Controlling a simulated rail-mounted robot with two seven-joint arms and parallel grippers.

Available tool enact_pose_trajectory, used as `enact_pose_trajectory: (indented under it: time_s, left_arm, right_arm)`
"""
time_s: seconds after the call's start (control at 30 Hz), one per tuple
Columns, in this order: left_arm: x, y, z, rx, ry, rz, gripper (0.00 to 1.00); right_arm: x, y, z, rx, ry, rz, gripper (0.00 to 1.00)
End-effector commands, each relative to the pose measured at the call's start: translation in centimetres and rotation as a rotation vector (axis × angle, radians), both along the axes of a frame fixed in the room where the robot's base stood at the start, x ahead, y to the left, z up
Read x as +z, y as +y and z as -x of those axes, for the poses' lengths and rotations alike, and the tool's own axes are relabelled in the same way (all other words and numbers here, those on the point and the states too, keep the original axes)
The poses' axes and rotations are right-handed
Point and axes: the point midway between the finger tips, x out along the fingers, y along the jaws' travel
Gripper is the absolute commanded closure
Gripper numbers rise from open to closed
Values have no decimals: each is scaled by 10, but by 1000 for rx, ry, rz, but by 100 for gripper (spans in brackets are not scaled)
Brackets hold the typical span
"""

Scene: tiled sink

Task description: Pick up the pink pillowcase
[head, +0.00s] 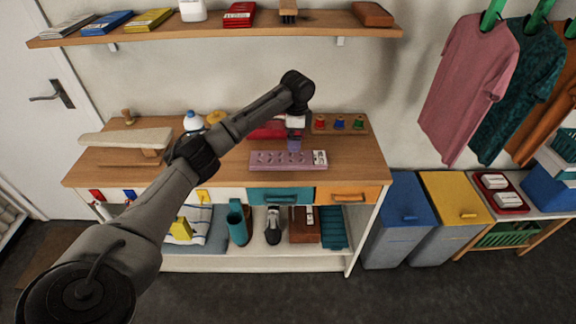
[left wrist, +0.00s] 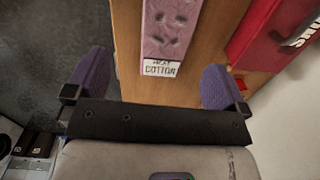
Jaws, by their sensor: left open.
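A long, flat pink piece with a dented pattern, which looks like the pink pillowcase (head: 270,160), lies on the wooden worktop near its front edge. A white label sits at its right end in the head view. In the left wrist view the pillowcase (left wrist: 168,30) runs up from between the fingers, with the label reading COTTON at its near end. My left gripper (head: 294,144) is above the worktop just behind the pillowcase in the head view. Its purple fingers (left wrist: 155,84) are wide apart and hold nothing. My right gripper is not in view.
A red item (head: 266,131) lies behind the pillowcase. A board with coloured spools (head: 339,124) is to the right. An ironing board (head: 125,138) and a blue-capped bottle (head: 192,121) are at left. A loaded shelf (head: 215,26) hangs above.

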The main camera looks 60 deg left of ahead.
Motion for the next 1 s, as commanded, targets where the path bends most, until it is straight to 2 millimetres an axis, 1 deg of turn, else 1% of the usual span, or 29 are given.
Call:
enact_pose_trajectory:
  time_s: [0.03, 0.1, 0.17, 0.23, 0.27, 0.5, 0.6, 0.73, 0.93, 1.0]
  left_arm:
    - [7, 11, 2, 16, -8, 10, 0]
    - [16, 20, 5, 28, -14, 24, 0]
    - [18, 26, 6, 35, -16, 32, 0]
    - [16, 29, 8, 39, -17, 38, 0]
    - [12, 30, 8, 40, -17, 39, 0]
    - [-28, 30, 9, 41, -16, 40, 0]
    - [-42, 30, 8, 41, -18, 40, 0]
    - [-54, 30, 8, 41, -19, 40, 0]
    - [-62, 30, 8, 41, -19, 40, 0]
    - [-69, 30, 9, 40, -18, 40, 0]
  right_arm:
    - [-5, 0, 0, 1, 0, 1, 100]
    - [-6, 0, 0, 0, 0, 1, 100]
    - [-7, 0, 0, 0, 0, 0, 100]
    - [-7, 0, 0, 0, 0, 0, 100]
    - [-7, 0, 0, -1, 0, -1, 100]
    - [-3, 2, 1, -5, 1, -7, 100]
    - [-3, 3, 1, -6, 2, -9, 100]
    - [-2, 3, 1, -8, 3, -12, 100]
    - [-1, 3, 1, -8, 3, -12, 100]
    - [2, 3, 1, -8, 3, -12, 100]
